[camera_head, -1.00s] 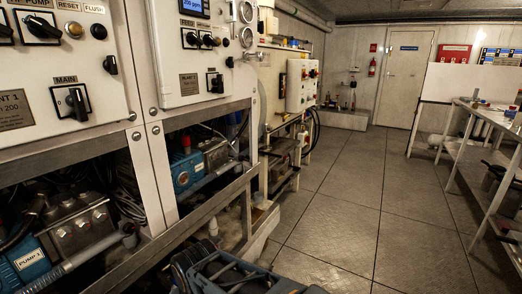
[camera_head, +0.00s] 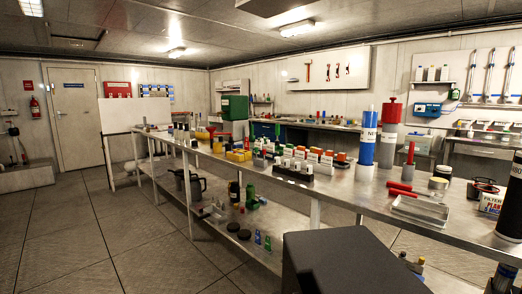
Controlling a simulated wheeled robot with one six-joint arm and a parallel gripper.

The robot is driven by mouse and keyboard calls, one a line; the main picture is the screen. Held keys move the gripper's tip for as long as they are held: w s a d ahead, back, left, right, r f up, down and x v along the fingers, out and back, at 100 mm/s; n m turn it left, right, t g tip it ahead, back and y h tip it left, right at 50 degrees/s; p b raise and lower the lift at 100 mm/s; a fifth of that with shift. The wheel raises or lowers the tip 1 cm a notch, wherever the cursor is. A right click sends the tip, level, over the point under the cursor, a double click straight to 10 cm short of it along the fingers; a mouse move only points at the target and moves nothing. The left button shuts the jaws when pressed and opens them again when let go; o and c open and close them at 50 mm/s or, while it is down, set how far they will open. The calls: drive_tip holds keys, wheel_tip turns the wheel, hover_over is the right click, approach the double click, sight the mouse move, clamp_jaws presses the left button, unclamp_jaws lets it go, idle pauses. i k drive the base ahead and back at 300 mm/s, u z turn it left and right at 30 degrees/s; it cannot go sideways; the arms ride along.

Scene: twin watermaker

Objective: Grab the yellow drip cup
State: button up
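I cannot pick out the yellow drip cup for sure. A small yellow item (camera_head: 238,155) stands among other items on the long metal bench (camera_head: 345,190); it is too small to tell whether it is a cup. My gripper is not in view.
A blue cylinder (camera_head: 367,135), a grey cylinder with a red top (camera_head: 388,140), a clear tray (camera_head: 420,208) and a black cylinder (camera_head: 511,205) stand on the bench. Bottles and a jug (camera_head: 190,184) are on its lower shelf. Floor (camera_head: 70,235) at left is open.

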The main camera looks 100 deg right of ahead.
sight(217, 147)
drive_tip(key=z, duration=1.95)
drive_tip(key=i, duration=1.65)
drive_tip(key=u, duration=0.45)
drive_tip(key=i, duration=1.25)
drive_tip(key=z, duration=1.4)
drive_tip(key=i, duration=0.95)
drive_tip(key=z, duration=1)
